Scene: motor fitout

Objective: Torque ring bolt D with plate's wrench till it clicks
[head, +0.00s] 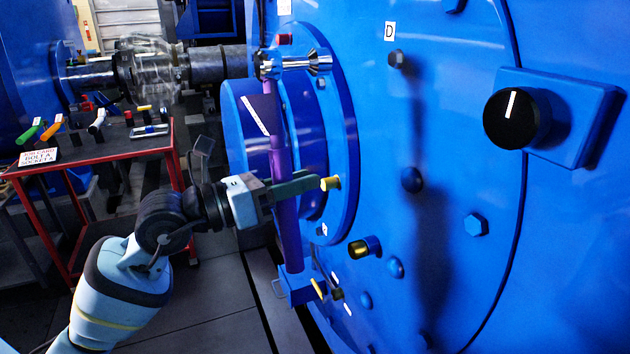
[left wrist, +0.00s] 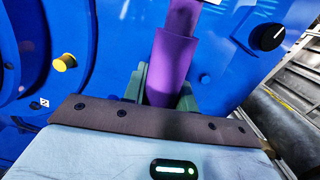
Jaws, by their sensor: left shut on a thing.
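My left gripper (head: 296,186) is shut on the purple handle of a wrench (head: 286,225), which stands nearly upright. The handle also shows between the fingers in the left wrist view (left wrist: 174,65). The wrench's head is at the top, with a chrome socket (head: 305,62) pointing right and a red piece above it. A white label D (head: 390,31) is on the big blue face. A dark hex bolt (head: 398,59) sits just below the label. In the head view the socket is left of this bolt, with a gap between them. My right gripper is out of view.
Several other bolts dot the blue face, with a black knob (head: 516,118) at right. A yellow-tipped peg (head: 364,247) sticks out lower down. A red-framed cart (head: 95,152) with tools and a job card (head: 38,157) stands at left. Grey floor lies between.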

